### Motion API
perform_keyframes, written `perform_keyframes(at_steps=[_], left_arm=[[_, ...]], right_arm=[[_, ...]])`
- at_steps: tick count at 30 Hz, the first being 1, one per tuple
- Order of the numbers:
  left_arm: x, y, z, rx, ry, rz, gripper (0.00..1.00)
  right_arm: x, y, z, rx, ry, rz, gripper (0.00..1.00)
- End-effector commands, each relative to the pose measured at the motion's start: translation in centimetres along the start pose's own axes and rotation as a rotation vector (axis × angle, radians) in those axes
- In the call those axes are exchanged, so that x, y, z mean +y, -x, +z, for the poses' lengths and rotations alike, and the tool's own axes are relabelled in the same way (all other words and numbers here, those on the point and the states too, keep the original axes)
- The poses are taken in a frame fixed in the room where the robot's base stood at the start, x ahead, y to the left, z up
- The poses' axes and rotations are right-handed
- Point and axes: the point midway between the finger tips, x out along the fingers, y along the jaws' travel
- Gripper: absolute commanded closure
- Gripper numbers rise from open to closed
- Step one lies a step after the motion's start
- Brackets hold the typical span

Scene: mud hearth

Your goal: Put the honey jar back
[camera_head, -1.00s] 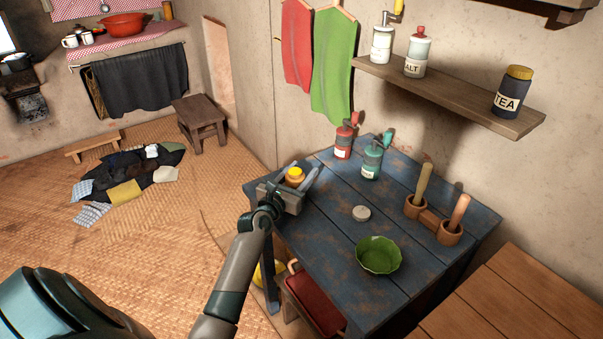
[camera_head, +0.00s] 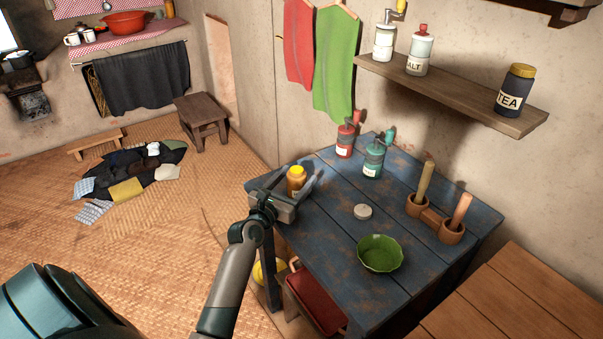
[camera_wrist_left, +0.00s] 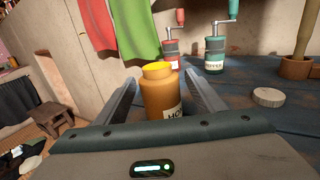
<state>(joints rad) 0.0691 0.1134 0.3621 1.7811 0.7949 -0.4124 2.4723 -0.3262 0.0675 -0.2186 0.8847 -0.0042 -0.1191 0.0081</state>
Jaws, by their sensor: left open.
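The honey jar (camera_head: 297,183), amber with a yellow top, stands upright on the blue table (camera_head: 327,238) near its left end. It also shows in the left wrist view (camera_wrist_left: 160,93), with part of a label. My left gripper (camera_head: 290,184) is open at the table's left edge. In the left wrist view its two fingers lie on either side of the jar, with gaps visible, and the jar's lower part is hidden by the gripper body. My right gripper is in neither view.
A red grinder (camera_head: 346,140) and a teal pepper grinder (camera_head: 374,158) stand behind the jar. A round grey lid (camera_head: 362,211), a green bowl (camera_head: 380,254) and wooden cups with pestles (camera_head: 436,222) are to the right. A wall shelf (camera_head: 450,92) holds several containers, with bare wood between salt and tea.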

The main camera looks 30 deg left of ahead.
Motion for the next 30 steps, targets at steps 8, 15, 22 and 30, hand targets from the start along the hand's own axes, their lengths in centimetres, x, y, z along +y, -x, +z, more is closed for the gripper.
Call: perform_keyframes(at_steps=[8,15,22,30], left_arm=[[0.0,5.1,0.0,-0.001,0.0,0.002,0.37],[0.0,7.3,0.0,0.0,0.0,0.001,0.37],[0.0,7.6,0.1,-0.001,0.0,0.001,0.37],[0.0,7.6,0.1,-0.001,0.0,0.001,0.37]], right_arm=[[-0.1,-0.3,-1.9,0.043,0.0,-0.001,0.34],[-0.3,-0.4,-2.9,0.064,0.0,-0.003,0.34],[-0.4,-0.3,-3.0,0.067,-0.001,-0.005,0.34],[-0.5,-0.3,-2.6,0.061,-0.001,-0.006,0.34]])
